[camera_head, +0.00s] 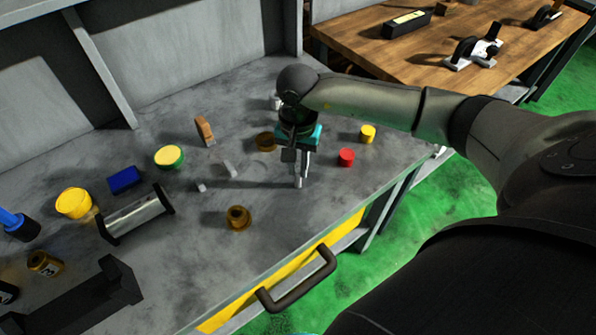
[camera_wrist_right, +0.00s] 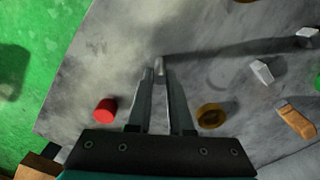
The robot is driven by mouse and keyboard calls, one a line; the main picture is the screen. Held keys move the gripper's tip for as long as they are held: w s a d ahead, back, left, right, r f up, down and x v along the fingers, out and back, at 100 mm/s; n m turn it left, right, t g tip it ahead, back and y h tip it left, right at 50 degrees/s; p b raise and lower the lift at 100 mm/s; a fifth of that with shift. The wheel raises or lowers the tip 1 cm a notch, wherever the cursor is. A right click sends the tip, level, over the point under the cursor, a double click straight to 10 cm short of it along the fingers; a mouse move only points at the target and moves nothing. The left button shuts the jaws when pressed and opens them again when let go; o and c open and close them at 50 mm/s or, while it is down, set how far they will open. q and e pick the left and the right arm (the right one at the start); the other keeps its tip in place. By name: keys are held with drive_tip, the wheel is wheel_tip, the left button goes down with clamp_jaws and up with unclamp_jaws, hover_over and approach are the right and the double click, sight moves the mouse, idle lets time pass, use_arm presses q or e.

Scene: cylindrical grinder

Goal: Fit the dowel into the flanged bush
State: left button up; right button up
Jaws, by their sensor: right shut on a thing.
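My right gripper (camera_head: 299,180) points down over the bench, its fingers shut on a small grey metal dowel. The dowel (camera_wrist_right: 158,66) shows between the fingertips in the right wrist view; the fingers hide part of it. The brass flanged bush (camera_head: 238,218) stands on the bench, left of and nearer than the gripper in the head view, apart from it. Only its edge shows at the top of the wrist view (camera_wrist_right: 244,1). My left gripper is not in view.
A brown ring (camera_head: 265,142) lies behind the gripper. A red cylinder (camera_head: 346,157) and a yellow one (camera_head: 368,133) stand to its right. Small grey pieces (camera_head: 224,169) lie left. The bench between gripper and bush is clear. A drawer handle (camera_head: 298,280) juts from the front.

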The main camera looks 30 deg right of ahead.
clamp_jaws()
